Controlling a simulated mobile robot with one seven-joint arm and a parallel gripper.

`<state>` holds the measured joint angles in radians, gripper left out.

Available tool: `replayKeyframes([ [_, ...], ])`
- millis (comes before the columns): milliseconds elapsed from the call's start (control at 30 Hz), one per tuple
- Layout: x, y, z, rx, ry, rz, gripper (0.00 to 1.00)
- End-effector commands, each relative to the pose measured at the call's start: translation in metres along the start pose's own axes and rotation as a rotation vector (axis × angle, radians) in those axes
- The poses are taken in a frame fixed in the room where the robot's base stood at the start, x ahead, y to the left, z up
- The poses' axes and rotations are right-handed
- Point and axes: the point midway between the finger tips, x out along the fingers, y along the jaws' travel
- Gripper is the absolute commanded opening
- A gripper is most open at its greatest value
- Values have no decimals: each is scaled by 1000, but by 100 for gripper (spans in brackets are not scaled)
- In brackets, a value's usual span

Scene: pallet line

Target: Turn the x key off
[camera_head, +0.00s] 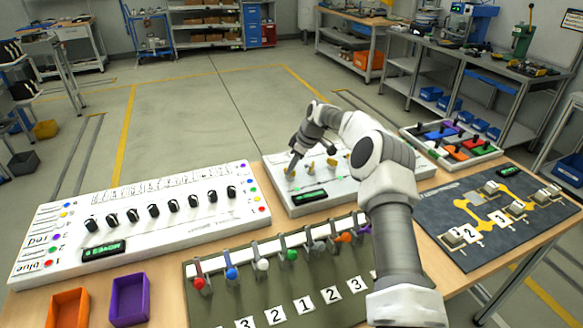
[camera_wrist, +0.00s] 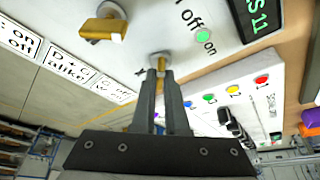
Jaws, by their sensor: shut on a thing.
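The white key panel (camera_head: 335,185) stands in the middle of the table and carries several yellow keys. My gripper (camera_head: 292,160) points down at the leftmost key (camera_head: 290,174) of its row. In the wrist view my gripper (camera_wrist: 160,76) is shut on the x key (camera_wrist: 160,62), beside a small x mark on the panel. The jaws hide much of this key, so its turn angle is hard to tell. A printed "off" with a green dot (camera_wrist: 203,36) is on the panel nearby. Another yellow key (camera_wrist: 103,27) is to the left in the wrist view.
A display (camera_wrist: 258,18) is on the panel. A white board with black knobs (camera_head: 150,215) stands at left, a green lever board (camera_head: 275,285) in front. A dark board (camera_head: 500,215) and a coloured switch board (camera_head: 452,143) are at right. Orange (camera_head: 68,312) and purple (camera_head: 129,298) bins stand front left.

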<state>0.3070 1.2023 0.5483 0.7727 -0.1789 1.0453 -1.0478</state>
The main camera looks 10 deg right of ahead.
Motion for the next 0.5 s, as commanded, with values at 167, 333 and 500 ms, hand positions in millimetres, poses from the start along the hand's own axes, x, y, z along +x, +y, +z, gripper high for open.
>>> replayKeyframes([
  [167,0,0,0,-11,-1,-3,0],
  [333,0,0,0,-12,-1,-3,0],
  [500,0,0,0,-11,-1,-3,20],
])
